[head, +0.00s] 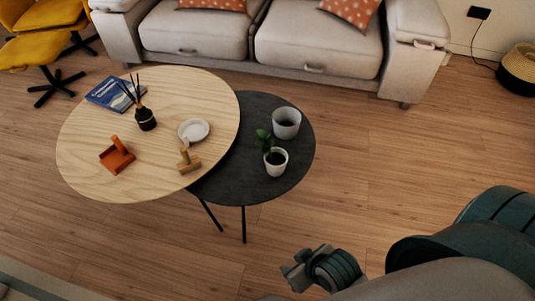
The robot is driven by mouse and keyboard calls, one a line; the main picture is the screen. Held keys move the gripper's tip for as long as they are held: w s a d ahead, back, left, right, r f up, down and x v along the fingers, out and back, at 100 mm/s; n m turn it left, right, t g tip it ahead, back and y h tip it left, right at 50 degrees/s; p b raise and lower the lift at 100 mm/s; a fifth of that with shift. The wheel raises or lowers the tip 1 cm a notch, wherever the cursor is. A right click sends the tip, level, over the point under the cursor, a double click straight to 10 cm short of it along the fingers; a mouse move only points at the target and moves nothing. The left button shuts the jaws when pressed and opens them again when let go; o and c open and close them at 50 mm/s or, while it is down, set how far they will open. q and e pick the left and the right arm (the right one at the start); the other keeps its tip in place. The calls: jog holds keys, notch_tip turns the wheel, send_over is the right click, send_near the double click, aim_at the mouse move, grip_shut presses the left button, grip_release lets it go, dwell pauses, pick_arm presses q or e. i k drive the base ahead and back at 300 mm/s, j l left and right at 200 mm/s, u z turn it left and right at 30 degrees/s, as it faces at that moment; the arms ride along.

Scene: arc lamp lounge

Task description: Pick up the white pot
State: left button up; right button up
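A pale grey-white pot (286,129) stands upright on the dark round table (232,188), near its back right. Its inside looks dark, and no plant shows in it. A smaller white pot (276,167) with a green plant (265,141) stands just in front of it on the same table. My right gripper (293,271) is at the bottom of the head view, well in front of the table and apart from both pots. Its fingers are small and seen at an angle, so I cannot tell whether they are open. My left gripper is not in view.
A light wood round table (75,165) overlaps the dark one. It holds a blue book (105,93), a black diffuser (146,121), a white dish (193,130) and two small wooden objects. A sofa (318,48) stands behind.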

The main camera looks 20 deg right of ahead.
aim_at(276, 159)
jog(key=i+l, duration=0.15)
jog(key=l, duration=0.25)
jog(key=i+l, duration=0.15)
jog(key=l, duration=0.25)
jog(key=i+l, duration=0.15)
jog(key=l, duration=0.25)
jog(key=i+l, duration=0.1)
jog(key=l, duration=0.25)
jog(key=i+l, duration=0.15)
jog(key=l, duration=0.25)
